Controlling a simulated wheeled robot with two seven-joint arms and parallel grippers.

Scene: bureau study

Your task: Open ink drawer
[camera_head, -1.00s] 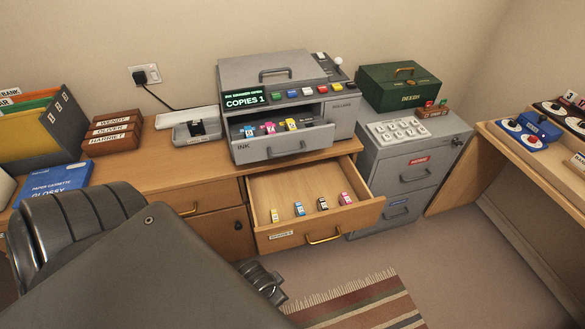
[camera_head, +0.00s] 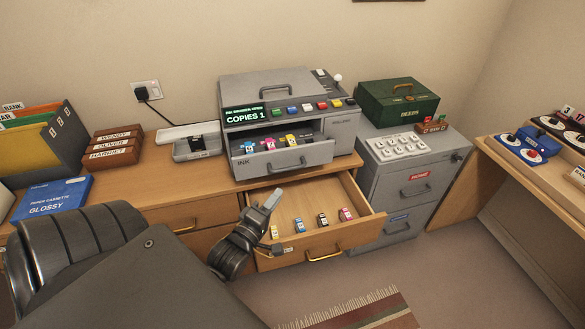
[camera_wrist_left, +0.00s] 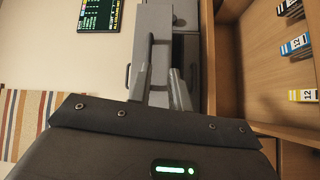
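The grey ink drawer (camera_head: 254,163), labelled INK, stands pulled out from the front of the grey copier (camera_head: 240,88). Several coloured cartridges (camera_head: 269,144) sit in it, and its front carries a grey handle (camera_head: 288,165). My left gripper (camera_head: 276,222) is in front of and below the ink drawer, over the left part of the open wooden drawer. Its fingers are apart with nothing between them, and it does not touch the ink drawer handle. In the left wrist view the fingers (camera_wrist_left: 160,85) also show apart. My right gripper is not in view.
The open wooden drawer (camera_head: 345,228) juts out below the copier and holds several small cartridges (camera_head: 322,219). It also shows in the left wrist view (camera_wrist_left: 255,70). A grey filing cabinet (camera_head: 415,180) with a green box (camera_head: 395,105) stands right. A striped rug (camera_head: 350,312) lies below.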

